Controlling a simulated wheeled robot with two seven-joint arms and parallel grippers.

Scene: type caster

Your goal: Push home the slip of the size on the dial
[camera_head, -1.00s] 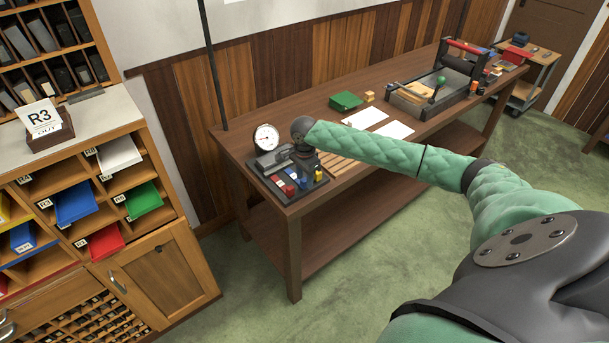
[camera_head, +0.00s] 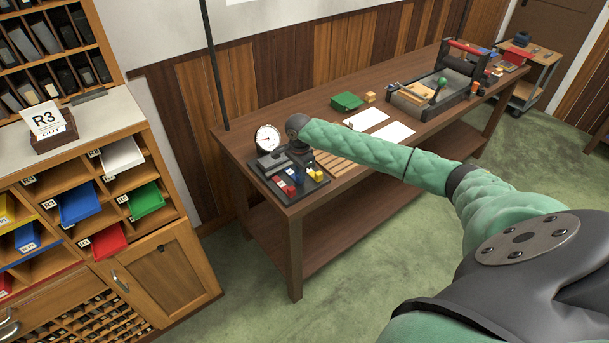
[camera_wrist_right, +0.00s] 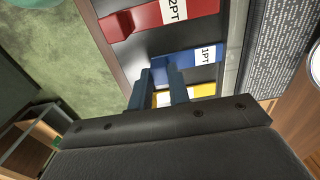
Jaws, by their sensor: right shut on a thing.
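The round white dial (camera_head: 268,138) stands at the back of a dark slip tray (camera_head: 262,181) on the near left end of the bench. Its reading is too small to tell. In the right wrist view a blue slip marked 1PT (camera_wrist_right: 206,55) lies between a red slip marked 2PT (camera_wrist_right: 173,13) and a yellow slip (camera_wrist_right: 200,91) whose marking is mostly hidden. My right gripper (camera_wrist_right: 161,68) is shut on the blue slip's near end. In the head view its wrist hides part of the tray. My left gripper is not in view.
A cabinet (camera_head: 180,262) with coloured slips and an R3 card (camera_head: 46,119) stands left. White sheets (camera_head: 366,118), a green box (camera_head: 347,101) and a press (camera_head: 445,85) are farther along the bench. Green floor is clear in front.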

